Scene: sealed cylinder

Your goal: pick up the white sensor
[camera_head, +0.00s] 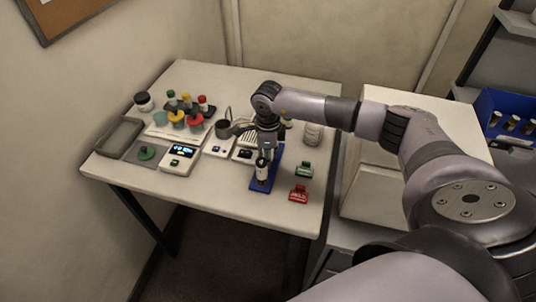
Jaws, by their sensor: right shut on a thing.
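My right gripper (265,157) reaches down over the blue tray (257,188) near the table's front right. It is shut on a small white and black upright piece (262,172), which looks like the white sensor. The fingers hide its upper part. I cannot tell whether its lower end touches the blue tray. My left gripper is not in view.
On the table (228,200), a green block (304,170) and a red block (298,194) lie right of the blue tray. A white meter (180,159), a grey tray (119,138) and several capped containers stand left. A white cabinet (372,195) stands beside the table.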

